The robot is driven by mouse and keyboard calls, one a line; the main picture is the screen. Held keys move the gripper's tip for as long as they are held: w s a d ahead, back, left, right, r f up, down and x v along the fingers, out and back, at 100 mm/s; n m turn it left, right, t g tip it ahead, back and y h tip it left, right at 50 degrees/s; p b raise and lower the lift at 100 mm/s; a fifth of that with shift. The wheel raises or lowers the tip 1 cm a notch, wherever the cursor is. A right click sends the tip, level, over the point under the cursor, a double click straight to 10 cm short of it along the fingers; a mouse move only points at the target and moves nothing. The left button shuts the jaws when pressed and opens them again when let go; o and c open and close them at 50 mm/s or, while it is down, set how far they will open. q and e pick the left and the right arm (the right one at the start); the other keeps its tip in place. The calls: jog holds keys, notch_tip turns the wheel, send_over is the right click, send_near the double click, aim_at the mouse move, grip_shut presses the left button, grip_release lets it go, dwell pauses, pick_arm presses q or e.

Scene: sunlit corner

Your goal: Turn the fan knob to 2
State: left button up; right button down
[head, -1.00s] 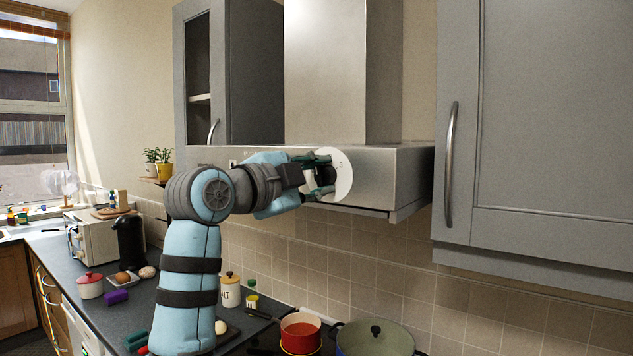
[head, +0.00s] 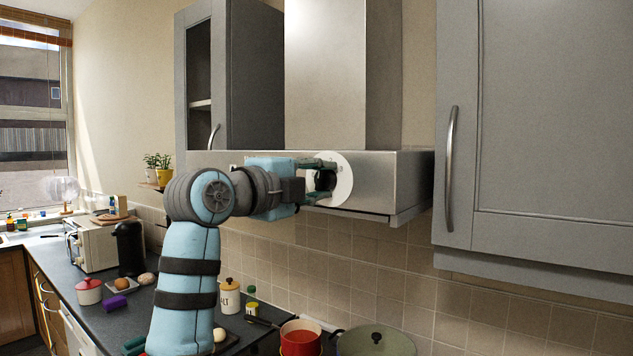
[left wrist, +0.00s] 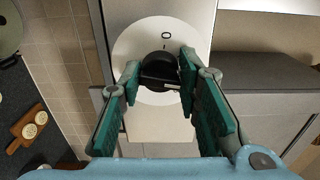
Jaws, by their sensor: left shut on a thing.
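The fan knob (left wrist: 158,66) is black and sits in the middle of a white round dial (left wrist: 128,46) on the front of the steel range hood (head: 385,178). The dial (head: 345,180) also shows in the head view, partly behind my gripper. In the left wrist view a 0 shows on the dial above the knob; its other marks are hidden or too small to read. My left gripper (left wrist: 160,76) is shut on the knob, with one green-padded finger on each side. It also shows in the head view (head: 325,180). My right gripper is in neither view.
Grey cabinets hang on both sides of the hood, the right one with a long handle (head: 450,168). Below, a red pot (head: 300,338) and a green-lidded pot (head: 392,342) stand by the hob. The air in front of the hood's right part is clear.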

pick_arm(q)
jog(key=shift+f, duration=0.15)
jog(key=o, duration=1.1)
jog(key=shift+s, duration=0.15)
jog(key=v, duration=1.2)
